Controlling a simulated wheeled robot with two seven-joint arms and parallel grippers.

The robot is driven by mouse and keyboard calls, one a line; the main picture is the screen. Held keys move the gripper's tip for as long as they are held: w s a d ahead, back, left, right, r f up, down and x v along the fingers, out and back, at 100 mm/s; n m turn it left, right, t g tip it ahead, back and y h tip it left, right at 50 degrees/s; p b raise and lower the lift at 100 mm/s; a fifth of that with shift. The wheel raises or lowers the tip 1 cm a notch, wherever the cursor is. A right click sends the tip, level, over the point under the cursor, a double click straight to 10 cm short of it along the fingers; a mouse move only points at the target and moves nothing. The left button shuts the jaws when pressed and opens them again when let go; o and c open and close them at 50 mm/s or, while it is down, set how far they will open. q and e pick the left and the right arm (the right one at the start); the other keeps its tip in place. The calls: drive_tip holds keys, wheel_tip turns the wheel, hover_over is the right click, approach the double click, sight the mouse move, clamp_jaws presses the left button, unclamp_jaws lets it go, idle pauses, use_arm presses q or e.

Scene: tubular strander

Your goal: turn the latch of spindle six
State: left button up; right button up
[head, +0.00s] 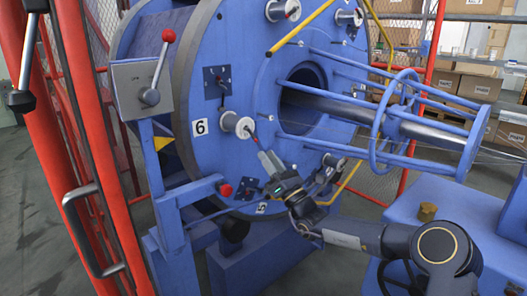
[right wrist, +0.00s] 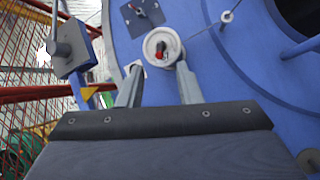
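Spindle six is a white spool (head: 232,122) on the blue disc, right of the number plate "6" (head: 199,128). Its small red latch (head: 249,133) sits at the spool's front centre. In the right wrist view the spool (right wrist: 150,40) and the red and black latch (right wrist: 161,50) lie ahead, between the lines of my fingers. My right gripper (head: 264,157) is just below and right of the spool in the head view. Its two fingers (right wrist: 158,70) are apart with nothing between them. Whether a fingertip touches the spool I cannot tell. My left gripper is not in view.
A grey control box with a red-knobbed lever (head: 154,90) stands left of the disc. Blue rods and a ring cage (head: 378,105) project right of the disc's centre. A red fence post (head: 85,130) is at the left. A blue machine bed (head: 455,210) fills the lower right.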

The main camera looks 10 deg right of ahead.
drive_tip(key=shift+s, duration=0.1)
drive_tip(key=n+g+h+p, duration=0.4)
drive_tip(key=n+h+p, duration=0.3)
drive_tip(key=p, duration=0.6)
approach(256, 140)
drive_tip(key=w+a+m, duration=0.1)
drive_tip(key=w, duration=0.1)
drive_tip(key=shift+h, duration=0.3)
drive_tip(key=x, duration=0.7)
drive_tip(key=shift+a+r, duration=0.1)
clamp_jaws()
